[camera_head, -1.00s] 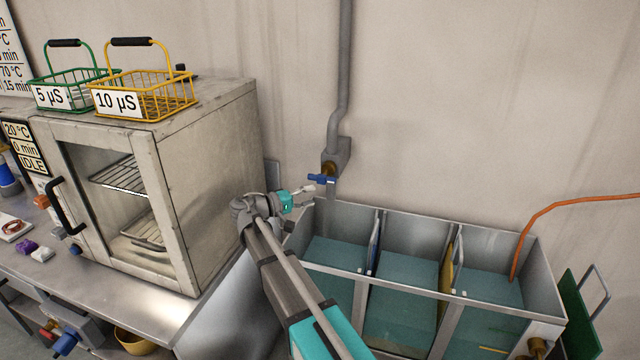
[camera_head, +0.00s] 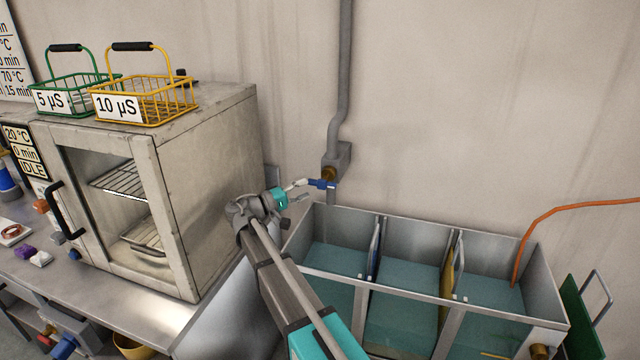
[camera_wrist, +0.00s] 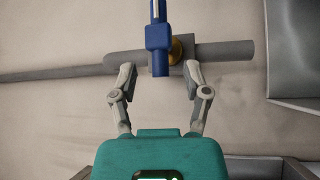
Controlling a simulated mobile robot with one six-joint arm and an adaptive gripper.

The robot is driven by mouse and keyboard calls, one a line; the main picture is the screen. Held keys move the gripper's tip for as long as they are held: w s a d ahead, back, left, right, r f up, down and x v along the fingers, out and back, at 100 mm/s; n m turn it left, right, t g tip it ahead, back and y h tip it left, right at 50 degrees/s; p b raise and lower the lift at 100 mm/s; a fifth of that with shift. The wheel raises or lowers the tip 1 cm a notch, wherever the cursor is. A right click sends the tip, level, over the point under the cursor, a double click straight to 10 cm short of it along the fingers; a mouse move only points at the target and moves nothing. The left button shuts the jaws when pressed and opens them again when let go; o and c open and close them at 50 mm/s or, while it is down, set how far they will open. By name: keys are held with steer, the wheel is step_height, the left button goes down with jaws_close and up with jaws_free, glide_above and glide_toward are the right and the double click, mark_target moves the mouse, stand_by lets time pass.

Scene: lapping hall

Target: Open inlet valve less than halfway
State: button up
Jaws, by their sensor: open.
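The inlet valve has a blue lever handle (camera_head: 322,184) on a brass body (camera_head: 329,173), set on the grey pipe (camera_head: 344,70) above the tank. The handle lies roughly crosswise to the pipe in the head view. In the wrist view the blue handle (camera_wrist: 158,40) stands upright in the picture, in front of the horizontal pipe (camera_wrist: 225,51). My gripper (camera_head: 302,188) is at the left of the handle. In the wrist view my gripper (camera_wrist: 158,72) is open, with one finger on each side of the handle's lower end. I cannot tell whether either finger touches it.
A three-compartment metal tank (camera_head: 362,284) with bluish liquid stands below the valve. An oven (camera_head: 205,165) with a green basket (camera_head: 62,97) and a yellow basket (camera_head: 160,106) on top is at the left. An orange hose (camera_head: 570,207) enters the right compartment. The wall behind is close.

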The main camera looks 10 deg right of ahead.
mark_target(315, 185)
steer(key=shift+p+x, duration=0.35)
steer(key=shift+x, duration=2.45)
jaws_close()
